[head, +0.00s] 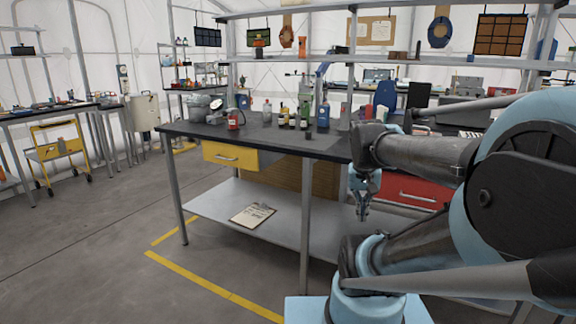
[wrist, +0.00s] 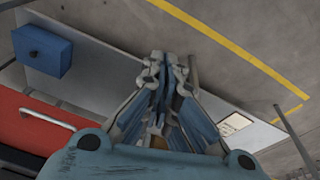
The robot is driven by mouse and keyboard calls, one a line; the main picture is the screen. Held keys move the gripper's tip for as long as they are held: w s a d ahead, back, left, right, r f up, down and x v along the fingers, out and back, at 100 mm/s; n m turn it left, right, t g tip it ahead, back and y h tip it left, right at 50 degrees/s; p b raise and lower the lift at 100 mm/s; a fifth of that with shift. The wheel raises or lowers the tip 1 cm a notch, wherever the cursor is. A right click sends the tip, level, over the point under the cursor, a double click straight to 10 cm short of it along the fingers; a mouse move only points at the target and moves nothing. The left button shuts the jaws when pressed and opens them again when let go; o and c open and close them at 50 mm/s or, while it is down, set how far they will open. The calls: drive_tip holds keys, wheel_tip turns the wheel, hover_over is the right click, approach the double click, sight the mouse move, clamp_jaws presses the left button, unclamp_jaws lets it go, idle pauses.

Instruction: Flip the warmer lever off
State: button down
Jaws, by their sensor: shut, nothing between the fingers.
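I cannot pick out the warmer or its lever for sure in either view. A grey machine (head: 202,108) stands at the left end of the dark worktop, but it is too small to make out a lever on it. My gripper (head: 362,212) hangs pointing down in front of the bench, below worktop height, near the red drawer (head: 415,190). In the wrist view my gripper (wrist: 166,64) has its fingers together, with nothing held between them. It touches nothing that I can see.
The workbench (head: 270,135) carries several bottles (head: 304,115) and a red can (head: 236,119). A clipboard (head: 253,214) lies on its lower shelf (head: 215,203). A blue box (wrist: 42,50) shows in the wrist view. A yellow cart (head: 55,145) stands far left. The floor at left is clear.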

drive_tip(key=c, duration=2.2)
unclamp_jaws()
drive_tip(key=s+a+f+n, duration=0.1)
drive_tip(key=f, duration=0.1)
drive_tip(key=s+a+f+n, duration=0.1)
drive_tip(key=f, duration=0.1)
drive_tip(key=s+a+f+n+y, duration=0.1)
drive_tip(key=s+f, duration=0.1)
drive_tip(key=shift+t, duration=0.3)
drive_tip(key=o, duration=0.3)
drive_tip(key=shift+s+f, duration=0.1)
drive_tip(key=shift+f, duration=0.1)
drive_tip(key=w+d+r+m+y, duration=0.1)
drive_tip(key=w+d+r+m, duration=0.6)
drive_tip(key=r, duration=0.4)
drive_tip(key=w+d+r+m+y, duration=0.1)
drive_tip(key=w+d+r+m, duration=0.45)
drive_tip(key=w+r, duration=0.55)
drive_tip(key=w+d+r+m, duration=0.2)
drive_tip(key=d+r+m, duration=0.25)
drive_tip(key=d, duration=0.45)
drive_tip(key=w+d+r+m+t+y, duration=0.1)
drive_tip(key=w+d+r+m, duration=0.1)
drive_tip(key=d+r+m, duration=0.45)
drive_tip(key=w+d+r+m, duration=0.2)
drive_tip(key=w+d+r, duration=0.15)
drive_tip(key=d, duration=0.75)
drive_tip(key=x, duration=1.7)
drive_tip(key=shift+s+a, duration=0.25)
drive_tip(key=shift+a, duration=0.05)
